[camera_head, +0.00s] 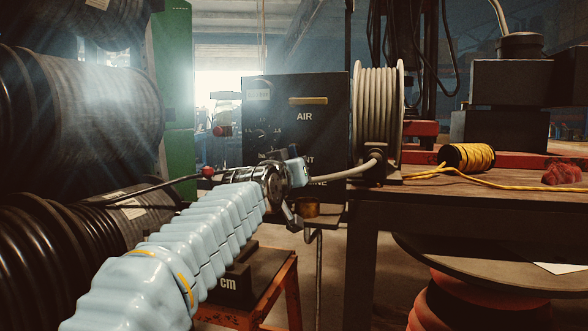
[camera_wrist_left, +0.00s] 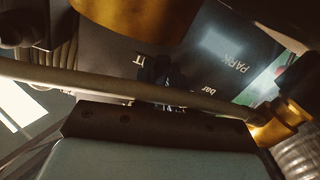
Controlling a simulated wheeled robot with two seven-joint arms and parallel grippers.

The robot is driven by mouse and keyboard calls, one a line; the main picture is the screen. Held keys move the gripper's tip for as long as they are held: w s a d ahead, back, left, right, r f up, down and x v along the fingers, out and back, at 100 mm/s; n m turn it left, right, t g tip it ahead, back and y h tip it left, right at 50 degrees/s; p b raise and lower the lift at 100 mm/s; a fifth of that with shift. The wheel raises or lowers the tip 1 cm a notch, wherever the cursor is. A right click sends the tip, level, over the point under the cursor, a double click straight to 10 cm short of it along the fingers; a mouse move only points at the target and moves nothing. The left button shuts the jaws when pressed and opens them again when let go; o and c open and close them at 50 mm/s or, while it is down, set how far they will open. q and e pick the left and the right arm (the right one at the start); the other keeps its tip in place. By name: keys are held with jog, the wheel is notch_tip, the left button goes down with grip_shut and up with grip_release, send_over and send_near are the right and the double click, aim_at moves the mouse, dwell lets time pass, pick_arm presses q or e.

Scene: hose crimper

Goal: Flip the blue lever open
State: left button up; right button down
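A dark machine panel (camera_head: 325,120) marked "AIR" stands behind my left gripper (camera_head: 290,205). My left arm reaches in from the lower left, and its gripper is in front of the panel's lower part. The fingers are small and partly hidden in the head view, so their opening is unclear. In the left wrist view, a dark bluish shape (camera_wrist_left: 155,72) stands against the panel (camera_wrist_left: 225,50) lettering, partly behind a grey hose; I cannot tell whether it is the blue lever or how it is set. No clearly blue lever shows in the head view. My right gripper is out of view.
A hose reel (camera_head: 378,115) stands right of the panel, with a pale hose (camera_head: 345,172) running close to my gripper. A yellow cord spool (camera_head: 467,157) lies on the wooden bench (camera_head: 480,192). Black hose coils (camera_head: 85,110) fill the left. A red stool (camera_head: 265,290) is below my arm.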

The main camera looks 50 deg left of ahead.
pick_arm(q)
jog(key=shift+s+a+f+m+b, duration=0.1)
jog(key=shift+f+m+b, duration=0.1)
jog(key=shift+m+b, duration=0.3)
grip_shut()
jog(key=shift+s+a+m, duration=0.1)
jog(key=shift+a+m, duration=0.1)
jog(key=shift+m, duration=0.4)
jog(key=shift+a+r+m, duration=0.1)
jog(key=shift+m, duration=0.3)
jog(key=o, duration=0.8)
grip_release()
jog(key=shift+s, duration=0.1)
jog(key=b+v, duration=0.1)
jog(key=v, duration=1.2)
jog(key=shift+s, duration=0.35)
